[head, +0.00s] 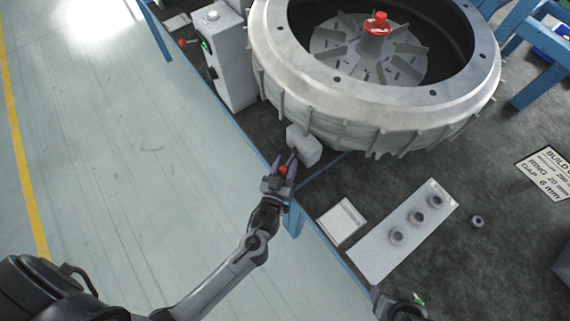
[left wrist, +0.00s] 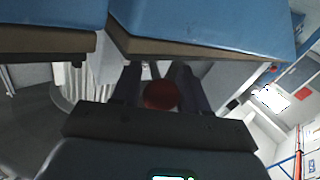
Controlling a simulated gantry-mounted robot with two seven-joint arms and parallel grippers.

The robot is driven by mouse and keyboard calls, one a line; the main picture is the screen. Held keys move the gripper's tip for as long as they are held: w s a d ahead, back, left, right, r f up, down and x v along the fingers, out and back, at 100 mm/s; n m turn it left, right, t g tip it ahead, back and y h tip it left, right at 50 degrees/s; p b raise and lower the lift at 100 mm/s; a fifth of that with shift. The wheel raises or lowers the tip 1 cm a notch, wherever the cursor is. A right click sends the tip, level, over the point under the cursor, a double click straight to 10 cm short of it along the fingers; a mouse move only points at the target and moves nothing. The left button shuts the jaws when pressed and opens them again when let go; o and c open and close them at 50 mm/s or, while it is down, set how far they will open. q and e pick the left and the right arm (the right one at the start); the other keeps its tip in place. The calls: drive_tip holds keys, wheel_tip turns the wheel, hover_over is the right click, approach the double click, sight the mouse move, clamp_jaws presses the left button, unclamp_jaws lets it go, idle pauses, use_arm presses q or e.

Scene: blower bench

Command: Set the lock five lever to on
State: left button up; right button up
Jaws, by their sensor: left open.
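A small grey box (head: 304,145) stands at the bench's front edge, below the big round housing; I take it for a lock unit. A red ball knob (head: 283,170) shows between the fingers of my left gripper (head: 284,160). In the left wrist view the red knob (left wrist: 161,95) is between the two dark fingers (left wrist: 158,85). The gripper is open around it; I cannot tell whether the fingers touch it. The lever's rod and any on/off marks are hidden or too small to read. Part of my right arm's end (head: 400,303) shows at the bottom; its fingers are not clear.
The finned housing (head: 290,65) with a red-capped hub (head: 376,25) fills the back. A taller grey unit (head: 230,65) with another red knob (head: 182,42) stands left of it. A plate with several round pieces (head: 380,258) and a white card (head: 341,222) lie right.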

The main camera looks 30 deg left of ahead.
use_arm(q)
drive_tip(key=shift+o, duration=1)
use_arm(e)
drive_tip(key=shift+w, duration=0.1)
use_arm(q)
drive_tip(key=shift+s, duration=0.1)
drive_tip(key=s+d+p, duration=0.1)
drive_tip(key=s+d, duration=0.1)
drive_tip(key=s, duration=0.8)
drive_tip(key=shift+s, duration=0.25)
use_arm(e)
drive_tip(key=shift+d+r, duration=0.1)
drive_tip(key=shift+r, duration=0.5)
